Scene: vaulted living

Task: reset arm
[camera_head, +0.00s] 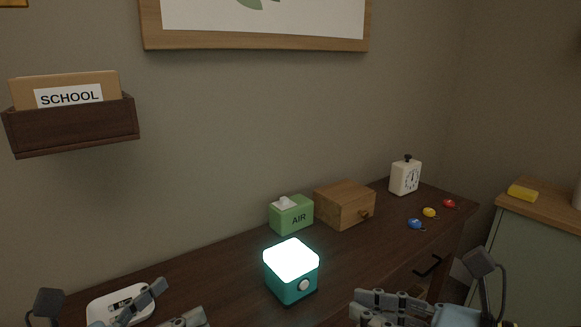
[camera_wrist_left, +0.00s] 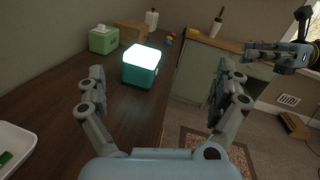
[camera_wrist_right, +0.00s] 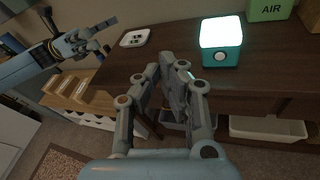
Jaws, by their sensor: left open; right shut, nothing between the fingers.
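My right gripper (camera_head: 392,302) is at the lower right of the head view, in front of the dresser's front edge. Its fingers are shut with nothing between them, and they fill the middle of the right wrist view (camera_wrist_right: 172,65). My left gripper (camera_head: 172,303) is only partly visible at the lower left of the head view. In the left wrist view its two fingers (camera_wrist_left: 160,82) stand wide apart, with empty space between them. A glowing teal lamp (camera_head: 291,272) stands upright on the dresser between the two grippers, apart from both.
On the dresser (camera_head: 220,275) are a green AIR box (camera_head: 292,215), a wooden box (camera_head: 344,204), a white clock (camera_head: 405,177), several coloured key fobs (camera_head: 429,212) and a white tray (camera_head: 97,312). A SCHOOL wall holder (camera_head: 75,128) hangs left. A green cabinet (camera_head: 535,245) stands right.

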